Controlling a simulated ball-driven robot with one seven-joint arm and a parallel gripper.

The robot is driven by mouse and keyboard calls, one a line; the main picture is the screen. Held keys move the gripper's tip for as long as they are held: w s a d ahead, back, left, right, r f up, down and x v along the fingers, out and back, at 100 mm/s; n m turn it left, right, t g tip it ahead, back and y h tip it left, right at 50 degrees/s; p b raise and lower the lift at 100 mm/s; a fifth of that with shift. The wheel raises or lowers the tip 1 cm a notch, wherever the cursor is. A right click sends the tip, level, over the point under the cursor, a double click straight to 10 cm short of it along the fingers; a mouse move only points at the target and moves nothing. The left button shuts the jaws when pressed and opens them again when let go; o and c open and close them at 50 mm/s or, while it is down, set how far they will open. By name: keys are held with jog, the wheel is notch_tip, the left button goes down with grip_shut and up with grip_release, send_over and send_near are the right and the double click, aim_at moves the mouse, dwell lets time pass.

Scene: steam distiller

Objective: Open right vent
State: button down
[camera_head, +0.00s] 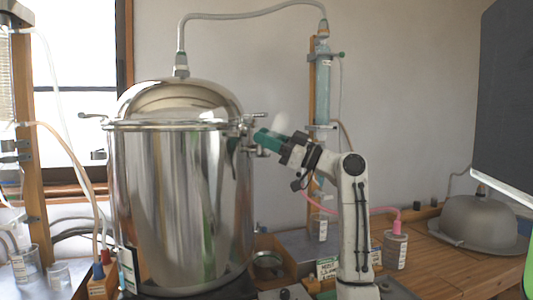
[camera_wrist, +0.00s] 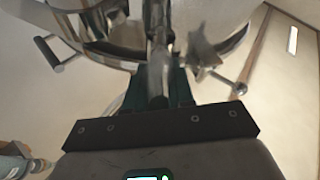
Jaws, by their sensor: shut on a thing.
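My gripper (camera_head: 262,139) with green fingers reaches to the right side of the big steel pot (camera_head: 180,200), just below its rim. In the wrist view my gripper (camera_wrist: 157,85) is shut on a metal rod (camera_wrist: 158,68) that points from the pot between the fingers. I cannot tell for sure that this rod is the right vent's handle. The pot's domed lid (camera_head: 180,98) sits closed on the rim. The fingers and wrist hide part of the rod and the pot's side in the head view.
Rim clamps with T-shaped handles flank the rod in the wrist view, one left (camera_wrist: 68,52) and one right (camera_wrist: 222,75). A glass column (camera_head: 323,90) on a wooden post stands behind my arm. A wooden counter (camera_head: 440,265) lies right, with a grey domed object (camera_head: 480,220).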

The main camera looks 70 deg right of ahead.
jog(key=shift+w+d+f+n+y+b, duration=0.1)
jog(key=shift+f+n+y+b, duration=0.2)
jog(key=shift+y, duration=0.15)
jog(key=shift+d+f+n+y+b, duration=0.15)
jog(key=shift+n+y+b, duration=0.1)
jog(key=shift+y, duration=0.2)
jog(key=shift+g, duration=0.3)
jog(key=c, duration=1.2)
grip_release()
jog(key=shift+w, duration=0.1)
jog(key=shift+c, duration=0.2)
jog(key=shift+o, duration=1)
jog(key=shift+r, duration=0.25)
jog(key=v, duration=1.1)
jog(key=shift+b, duration=0.4)
jog(key=shift+w+f, duration=0.1)
jog(key=shift+f, duration=0.05)
